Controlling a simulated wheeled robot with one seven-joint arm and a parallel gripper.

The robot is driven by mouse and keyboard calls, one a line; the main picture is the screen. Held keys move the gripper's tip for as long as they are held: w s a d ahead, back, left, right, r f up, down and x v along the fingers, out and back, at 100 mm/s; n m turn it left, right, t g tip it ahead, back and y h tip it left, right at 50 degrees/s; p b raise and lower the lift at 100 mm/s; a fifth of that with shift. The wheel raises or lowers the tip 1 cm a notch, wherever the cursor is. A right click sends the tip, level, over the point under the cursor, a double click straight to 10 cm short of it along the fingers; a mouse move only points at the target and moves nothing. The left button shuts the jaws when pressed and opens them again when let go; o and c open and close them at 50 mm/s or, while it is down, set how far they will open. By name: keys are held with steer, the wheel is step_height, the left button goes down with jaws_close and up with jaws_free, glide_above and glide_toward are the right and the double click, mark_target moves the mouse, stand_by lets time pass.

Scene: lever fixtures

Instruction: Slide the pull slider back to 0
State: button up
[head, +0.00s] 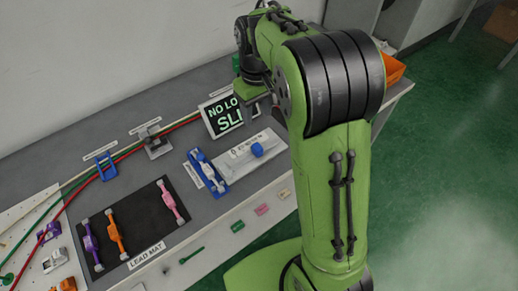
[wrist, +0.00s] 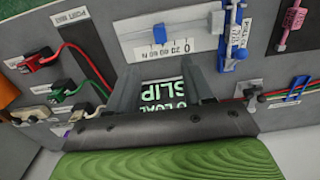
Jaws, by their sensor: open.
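The pull slider is a pale plate (head: 240,160) with a printed scale and a blue knob (head: 257,149). My gripper (wrist: 163,68) is open and empty, short of the plate and apart from the knob. In the head view my arm hides most of the gripper.
A NO LOAD SLIP sign (head: 222,115) stands behind the slider and shows between my fingers. A blue lever fixture (head: 207,171) is beside the plate. A dark lead mat (head: 140,232) holds several coloured handles. Red and green cables (wrist: 90,62) run to connectors in the wrist view.

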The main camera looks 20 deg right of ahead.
mark_target(257, 147)
step_height(257, 147, down, 15)
steer(key=b, duration=0.5)
steer(key=shift+r, duration=0.1)
steer(key=c, duration=0.8)
steer(key=shift+s+a+p, duration=0.1)
steer(key=shift+s+a, duration=0.2)
steer(key=shift+a, duration=0.6)
steer(key=shift+s+a+p, duration=0.15)
steer(key=shift+s+a, duration=0.15)
steer(key=shift+a, duration=0.65)
steer(key=shift+s+a+p, duration=0.1)
steer(key=shift+s+a, duration=0.2)
steer(key=shift+a, duration=0.6)
